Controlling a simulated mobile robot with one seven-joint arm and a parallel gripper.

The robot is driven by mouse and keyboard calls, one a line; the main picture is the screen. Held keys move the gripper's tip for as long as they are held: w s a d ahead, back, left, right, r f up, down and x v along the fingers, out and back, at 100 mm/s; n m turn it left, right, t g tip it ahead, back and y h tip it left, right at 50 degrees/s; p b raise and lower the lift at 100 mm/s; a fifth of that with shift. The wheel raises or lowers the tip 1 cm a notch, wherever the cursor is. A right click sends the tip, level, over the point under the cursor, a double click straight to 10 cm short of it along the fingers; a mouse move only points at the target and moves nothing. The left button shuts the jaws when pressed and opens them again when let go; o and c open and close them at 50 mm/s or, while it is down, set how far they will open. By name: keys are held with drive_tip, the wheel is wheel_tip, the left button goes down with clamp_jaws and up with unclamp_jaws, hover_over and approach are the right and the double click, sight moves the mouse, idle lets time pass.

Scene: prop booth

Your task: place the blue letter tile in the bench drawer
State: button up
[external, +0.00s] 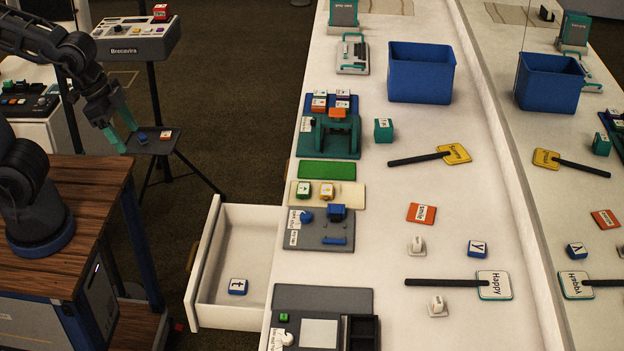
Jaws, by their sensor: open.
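The bench drawer (205,262) is pulled open from the left side of the white bench. A blue-edged tile with a white face and the letter t (237,287) lies inside it, on the drawer floor. Another blue-edged letter tile (477,248) lies on the bench top near the Happy sign. My gripper (127,138) has teal fingers, is open and appears empty. It is at the upper left, near a small dark stand tray (160,148) and well away from the drawer. A small blue piece (142,139) and a red-edged tile (165,134) lie on that tray.
The bench (390,215) carries a blue bin (421,72), paddle signs (495,284), an orange tile (421,213), stamps and coloured trays. A mirror along the right repeats them. A wooden-topped cart (100,190) stands lower left. Open floor lies between cart and drawer.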

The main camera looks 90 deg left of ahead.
drive_tip(key=s+r, duration=0.4)
drive_tip(key=s, duration=0.4)
drive_tip(key=shift+d+r, duration=0.15)
drive_tip(key=shift+r, duration=0.15)
